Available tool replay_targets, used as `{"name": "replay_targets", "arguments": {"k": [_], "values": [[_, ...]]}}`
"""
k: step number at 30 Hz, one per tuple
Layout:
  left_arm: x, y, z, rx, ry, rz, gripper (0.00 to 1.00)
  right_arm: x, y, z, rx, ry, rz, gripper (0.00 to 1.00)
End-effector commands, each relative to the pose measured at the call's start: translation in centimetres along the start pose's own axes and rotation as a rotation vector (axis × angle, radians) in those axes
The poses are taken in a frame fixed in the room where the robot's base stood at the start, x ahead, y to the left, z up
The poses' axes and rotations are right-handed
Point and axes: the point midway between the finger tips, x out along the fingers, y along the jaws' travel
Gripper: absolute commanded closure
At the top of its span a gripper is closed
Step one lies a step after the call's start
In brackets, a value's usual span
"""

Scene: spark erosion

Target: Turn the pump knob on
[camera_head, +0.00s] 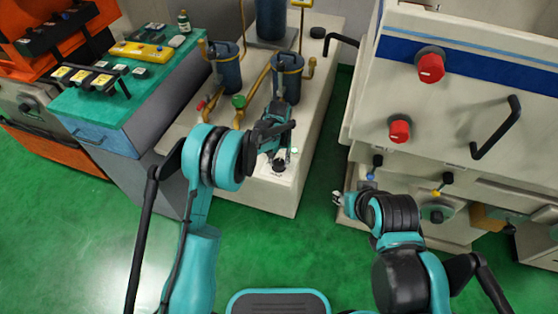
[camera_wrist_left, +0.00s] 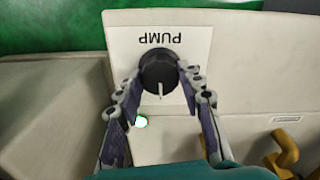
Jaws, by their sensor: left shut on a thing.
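The pump knob (camera_wrist_left: 159,70) is a round black knob with a white pointer line, on a white plate marked PUMP (camera_wrist_left: 187,39), upside down in the left wrist view. The pointer is toward the bottom of that view. In the head view the knob (camera_head: 278,165) is on the pale pump unit, just below my left gripper (camera_head: 277,153). My right gripper (camera_head: 338,198) is low beside the white machine; its fingers are too small to read.
The pale pump unit (camera_head: 222,169) carries blue-grey filter canisters (camera_head: 287,80) and brass pipes behind my left gripper. A white machine (camera_head: 455,105) with red knobs stands at right. A teal-topped cabinet (camera_head: 105,108) stands at left. Green floor (camera_head: 60,220) is open in front.

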Motion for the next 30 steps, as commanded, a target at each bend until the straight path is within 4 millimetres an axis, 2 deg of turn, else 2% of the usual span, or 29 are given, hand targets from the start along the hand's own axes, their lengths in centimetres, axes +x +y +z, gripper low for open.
{"name": "replay_targets", "arguments": {"k": [20, 21, 23, 24, 30], "values": [[-0.02, 0.0, -0.03, 0.068, 0.001, 0.0, 0.92, 0.03, 0.0, 0.02, 0.0, 0.0, 0.0, 0.6], [-0.02, 0.0, -0.03, 0.068, 0.001, 0.0, 0.6, 0.02, 0.0, 0.02, 0.0, 0.0, 0.0, 0.6], [-0.02, 0.0, -0.03, 0.068, 0.001, 0.0, 0.45, 0.02, 0.0, 0.02, 0.0, 0.0, 0.0, 0.6], [-0.02, 0.0, -0.02, 0.067, 0.001, 0.0, 0.42, 0.03, 0.0, 0.02, 0.0, 0.0, 0.0, 0.6], [-0.01, 0.0, -0.01, 0.067, 0.0, 0.0, 0.42, 0.03, 0.0, 0.02, 0.0, 0.0, 0.0, 0.6]]}}
